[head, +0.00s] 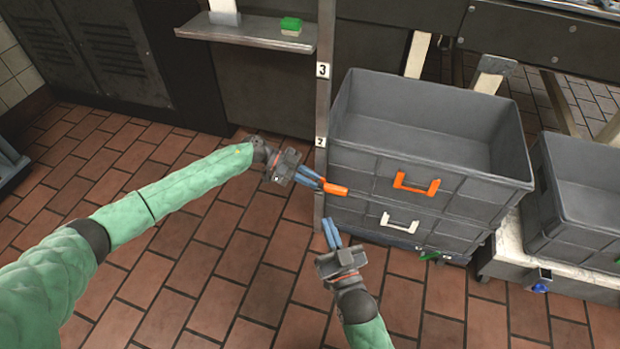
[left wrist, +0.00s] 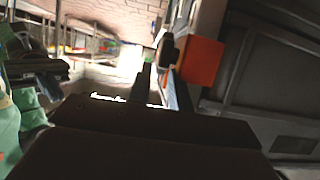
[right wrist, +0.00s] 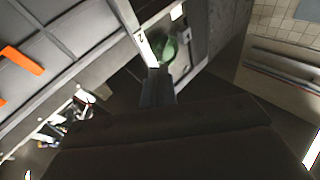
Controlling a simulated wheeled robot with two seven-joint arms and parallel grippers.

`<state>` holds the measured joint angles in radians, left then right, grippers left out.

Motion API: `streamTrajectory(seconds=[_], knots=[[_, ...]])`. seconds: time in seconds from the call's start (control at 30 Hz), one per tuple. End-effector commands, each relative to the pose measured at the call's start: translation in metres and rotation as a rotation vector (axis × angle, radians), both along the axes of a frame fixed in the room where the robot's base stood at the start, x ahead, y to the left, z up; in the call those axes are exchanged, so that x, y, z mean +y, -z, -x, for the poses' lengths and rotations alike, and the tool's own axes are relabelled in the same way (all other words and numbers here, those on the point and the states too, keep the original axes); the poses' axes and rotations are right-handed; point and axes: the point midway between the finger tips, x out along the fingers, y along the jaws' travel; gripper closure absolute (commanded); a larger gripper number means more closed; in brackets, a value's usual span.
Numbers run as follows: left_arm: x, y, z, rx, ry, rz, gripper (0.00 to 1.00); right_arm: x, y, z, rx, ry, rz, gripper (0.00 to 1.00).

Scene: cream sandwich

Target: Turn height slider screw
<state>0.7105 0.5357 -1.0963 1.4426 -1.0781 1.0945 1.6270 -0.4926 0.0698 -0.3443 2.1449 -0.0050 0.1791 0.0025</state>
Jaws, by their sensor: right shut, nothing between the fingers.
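An orange screw handle (head: 336,189) sticks out beside the upright metal post (head: 322,110), at the left side of the stacked crates. My left gripper (head: 322,184) has its fingertips at the left end of this handle. In the left wrist view the orange block (left wrist: 201,61) lies just right of the fingers. Whether the fingers grip it is not clear. My right gripper (head: 329,221) is shut and empty, below the handle, its fingers pointing up near the foot of the post.
Grey stacked crates (head: 432,88) with an orange handle (head: 416,184) and a white handle (head: 399,223) stand right of the post. A shelf (head: 245,32) holding a green block (head: 291,25) is above left. Another grey crate (head: 570,215) stands far right. Tiled floor is clear at lower left.

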Motion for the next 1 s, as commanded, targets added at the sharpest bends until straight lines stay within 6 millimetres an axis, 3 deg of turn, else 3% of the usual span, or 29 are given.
streamTrajectory(seconds=[0.1, 0.2, 0.5, 0.63, 1.0], knots=[[0.0, 0.0, 0.0, 0.0, 0.0, 0.0, 0.8, 0.0, 0.0, 0.0, 0.0, 0.0, 0.0, 1.0], [0.0, 0.0, 0.0, 0.0, 0.0, 0.0, 1.0, 0.0, 0.0, 0.0, 0.0, 0.0, 0.0, 1.0], [0.001, 0.001, 0.0, 0.005, 0.0, 0.011, 1.0, 0.0, -0.001, 0.0, -0.005, 0.0, -0.002, 1.0], [0.002, 0.002, 0.0, 0.015, 0.0, 0.043, 1.0, -0.001, -0.01, 0.002, -0.038, 0.003, -0.01, 1.0], [0.007, 0.009, -0.002, 0.075, -0.002, 0.225, 1.0, -0.009, -0.107, 0.015, -0.341, 0.021, -0.084, 1.0]])
